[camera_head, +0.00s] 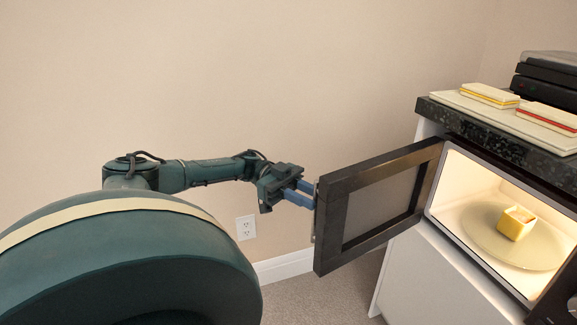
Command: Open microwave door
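The microwave (434,212) is set in the white cabinet at the right, under a dark countertop. Its black-framed door (331,235) stands wide open, swung out to the left, and the lit inside shows. A yellow and white cup-like item (515,223) sits on the round plate (480,232) inside. My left gripper (310,195) reaches from the left to the door's free edge. Its two blue fingers show a narrow gap, but their tips meet the far side of the door, so their hold on the handle is unclear. My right gripper is out of view.
On the countertop (480,125) lie a pale board with a yellow-striped block (489,95) and a red-striped block (547,117). Black equipment (546,75) stands behind them. A bare wall with an outlet (246,228) lies beyond my arm. Carpet (325,293) shows below the door.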

